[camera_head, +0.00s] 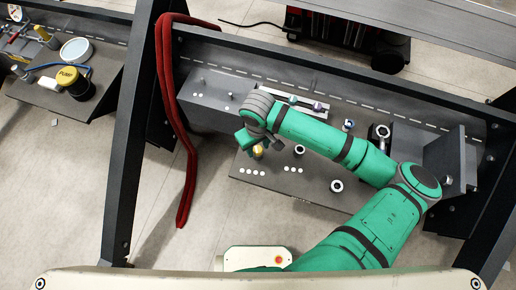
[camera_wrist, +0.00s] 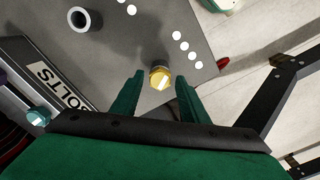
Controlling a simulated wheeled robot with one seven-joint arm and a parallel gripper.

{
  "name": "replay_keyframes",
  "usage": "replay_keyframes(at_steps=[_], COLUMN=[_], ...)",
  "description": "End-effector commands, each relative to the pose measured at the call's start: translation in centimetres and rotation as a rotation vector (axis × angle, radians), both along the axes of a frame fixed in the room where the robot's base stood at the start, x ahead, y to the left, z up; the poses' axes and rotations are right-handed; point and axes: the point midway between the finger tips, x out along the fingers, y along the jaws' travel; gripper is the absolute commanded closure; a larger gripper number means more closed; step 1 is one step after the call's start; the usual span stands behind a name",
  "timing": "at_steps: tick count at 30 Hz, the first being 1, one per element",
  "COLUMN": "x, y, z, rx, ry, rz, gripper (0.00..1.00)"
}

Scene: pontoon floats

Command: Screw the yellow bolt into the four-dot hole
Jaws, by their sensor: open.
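The yellow bolt (camera_head: 258,151) stands on the dark plate (camera_head: 265,185) beside the row of four white dots (camera_head: 253,171). In the wrist view the yellow bolt (camera_wrist: 160,78) shows its head, with the four dots (camera_wrist: 187,50) close by. The four-dot hole is hidden under the bolt, and I cannot tell how deep the bolt sits. My gripper (camera_wrist: 159,76) is open, with one green finger on each side of the bolt head and visible gaps between. In the head view my gripper (camera_head: 250,145) is over the plate's left part.
A pale-rimmed hole (camera_wrist: 79,19) lies nearby, and another (camera_head: 337,186) sits further right. A purple bolt (camera_head: 317,106) stands in the rack behind, near the BOLTS label (camera_wrist: 59,86). A red hose (camera_head: 178,130) hangs at the left. A grey upright block (camera_head: 440,155) stands right.

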Motion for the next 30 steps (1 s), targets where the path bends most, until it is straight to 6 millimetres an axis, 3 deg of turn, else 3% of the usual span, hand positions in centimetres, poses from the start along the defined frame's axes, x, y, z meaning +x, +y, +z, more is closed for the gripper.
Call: replay_keyframes(at_steps=[11,30], x=[0.02,-0.01], y=[-0.01,0.03], z=[0.02,0.01], rx=[-0.001,-0.002], ry=[-0.001,0.001], rz=[0.242,1.026], gripper=[0.59,0.59])
